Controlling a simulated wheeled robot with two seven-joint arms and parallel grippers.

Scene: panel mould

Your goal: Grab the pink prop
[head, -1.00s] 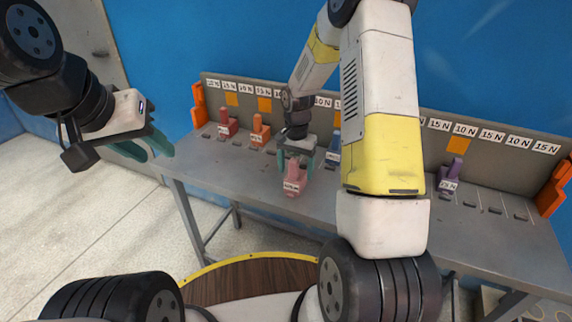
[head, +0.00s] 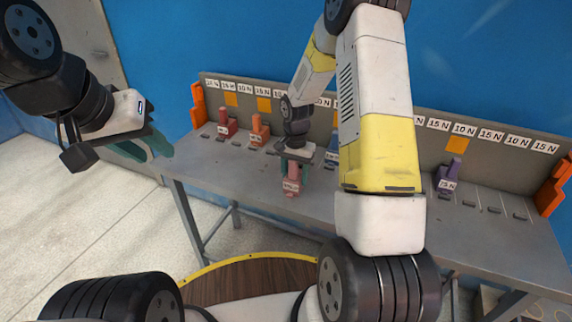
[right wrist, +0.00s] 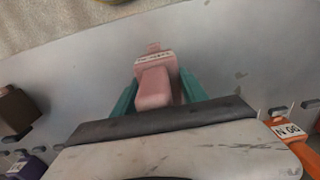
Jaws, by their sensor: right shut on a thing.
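The pink prop (head: 291,185) is a small block with a white label, at the front of the grey table in the head view. It also shows in the right wrist view (right wrist: 154,88), between the teal fingers. My right gripper (head: 295,165) is shut on it from above. Whether the prop touches the table is hard to tell. My left gripper (head: 145,150) is at the left, off the table's left end, with its teal fingers apart and nothing between them.
On the grey table (head: 240,178) stand a red prop (head: 227,127), an orange prop (head: 259,133) and a purple prop (head: 450,176). A blue prop (head: 332,155) is partly hidden by my right arm. Orange brackets (head: 198,105) close the ends. The table's front left is clear.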

